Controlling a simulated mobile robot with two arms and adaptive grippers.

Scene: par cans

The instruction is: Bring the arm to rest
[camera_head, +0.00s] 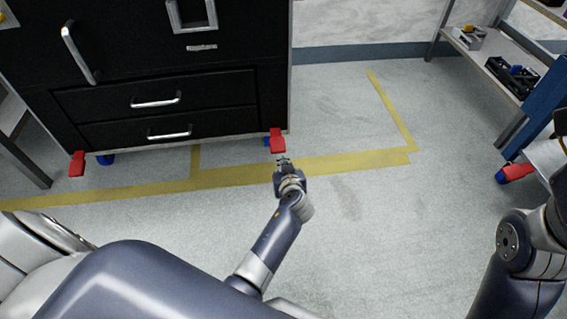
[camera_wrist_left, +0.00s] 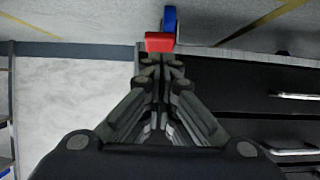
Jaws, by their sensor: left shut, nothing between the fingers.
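My left arm reaches forward from the bottom of the head view, and its gripper (camera_head: 284,161) is over the floor, just in front of the black cabinet's right front corner in the picture. In the left wrist view the gripper (camera_wrist_left: 162,62) has its fingers together with nothing between them. My right arm (camera_head: 525,255) shows at the right edge of the head view; its gripper is out of view.
The black drawer cabinet (camera_head: 215,119) stands on casters with red pedals (camera_head: 277,140). A shelf (camera_head: 490,60) and a blue cart (camera_head: 545,100) stand at the right. The grey floor (camera_head: 340,220) with yellow tape lines is clear.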

